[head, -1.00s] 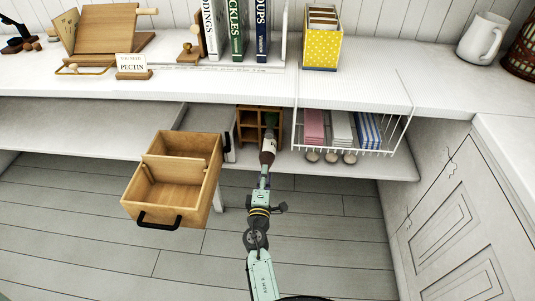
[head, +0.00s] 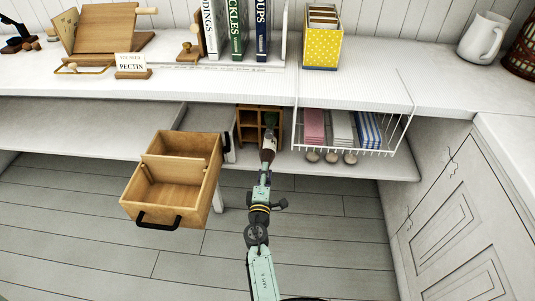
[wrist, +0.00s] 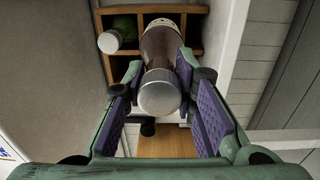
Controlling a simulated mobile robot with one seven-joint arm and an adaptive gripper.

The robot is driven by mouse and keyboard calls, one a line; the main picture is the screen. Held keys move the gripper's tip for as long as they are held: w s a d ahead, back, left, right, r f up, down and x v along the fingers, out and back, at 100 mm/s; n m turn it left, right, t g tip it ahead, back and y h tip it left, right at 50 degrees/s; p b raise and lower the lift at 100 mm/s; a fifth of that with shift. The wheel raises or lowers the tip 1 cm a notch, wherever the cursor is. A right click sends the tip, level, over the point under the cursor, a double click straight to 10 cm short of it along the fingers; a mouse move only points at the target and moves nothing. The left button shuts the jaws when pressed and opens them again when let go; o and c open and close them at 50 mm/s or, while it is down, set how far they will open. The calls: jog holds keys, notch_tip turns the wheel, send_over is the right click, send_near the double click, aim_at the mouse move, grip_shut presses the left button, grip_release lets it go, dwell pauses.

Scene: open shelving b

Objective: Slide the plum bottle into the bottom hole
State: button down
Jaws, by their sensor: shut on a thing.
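The dark plum bottle (head: 267,154) points away from me toward a small wooden rack (head: 245,113) on the lower shelf. In the wrist view its dark body (wrist: 160,52) and silver cap (wrist: 160,93) lie between my fingers. My gripper (head: 265,171) is shut on the bottle; its purple pads (wrist: 164,84) are on either side. The far end of the bottle overlaps the rack's front, and I cannot tell how far inside it is or which hole it faces. A green bottle (wrist: 125,28) with a pale cap sits in another rack compartment.
A wooden drawer box (head: 172,187) with a black handle juts out left of my arm. A white wire basket (head: 350,132) with folded cloths hangs close right of the rack. The white counter (head: 220,82) overhangs the lower shelf. Floor in front is clear.

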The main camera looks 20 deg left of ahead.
aim_at(267, 154)
jog(key=shift+x, duration=0.8)
jog(key=shift+w+a+b, duration=0.1)
jog(key=shift+w+b, duration=0.2)
jog(key=shift+b+x, duration=0.35)
jog(key=shift+x, duration=0.95)
jog(key=shift+w, duration=0.15)
jog(key=shift+b+x, duration=0.5)
jog(key=shift+x, duration=1.3)
jog(key=shift+b+x, duration=0.7)
jog(key=shift+x, duration=1.1)
